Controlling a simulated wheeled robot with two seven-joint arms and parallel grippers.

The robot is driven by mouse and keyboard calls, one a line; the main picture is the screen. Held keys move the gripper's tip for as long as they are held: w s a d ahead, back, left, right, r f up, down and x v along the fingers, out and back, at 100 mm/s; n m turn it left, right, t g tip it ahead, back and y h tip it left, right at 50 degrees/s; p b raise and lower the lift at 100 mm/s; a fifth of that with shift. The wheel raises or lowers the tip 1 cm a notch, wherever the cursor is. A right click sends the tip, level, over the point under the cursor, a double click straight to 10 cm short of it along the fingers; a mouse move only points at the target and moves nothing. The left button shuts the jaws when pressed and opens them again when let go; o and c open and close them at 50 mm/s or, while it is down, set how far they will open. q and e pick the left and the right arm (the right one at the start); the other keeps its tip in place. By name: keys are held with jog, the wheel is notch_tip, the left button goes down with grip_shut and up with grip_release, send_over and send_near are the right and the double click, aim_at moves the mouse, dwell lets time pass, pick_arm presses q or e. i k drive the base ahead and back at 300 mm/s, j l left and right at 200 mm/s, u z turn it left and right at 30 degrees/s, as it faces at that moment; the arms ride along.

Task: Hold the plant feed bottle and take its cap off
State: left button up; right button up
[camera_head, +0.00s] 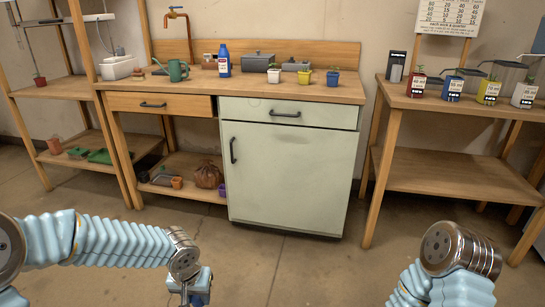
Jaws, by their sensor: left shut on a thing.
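A blue bottle (224,63) with a white label stands upright on the wooden worktop. It looks like the plant feed bottle, and its top looks covered by a cap. My left gripper (187,297) is low at the bottom edge of the view, in front of the cabinet and far from this bottle. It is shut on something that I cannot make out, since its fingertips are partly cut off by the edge. My right arm shows at the bottom right, but its gripper is out of view.
A green watering can (173,70) stands left of the bottle, below a copper tap (177,14). Grey boxes and small pots (333,77) stand to its right. A right shelf (450,168) has several colored cartons on top. Open floor lies in front of the cabinet (290,165).

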aim_at(224, 59)
jog(key=i+j+z, duration=0.1)
jog(key=i, duration=0.3)
jog(key=i+j+z, duration=0.1)
jog(key=i+j, duration=0.25)
jog(key=i+j+z, duration=0.1)
jog(key=i+j, duration=0.15)
jog(key=i, duration=0.2)
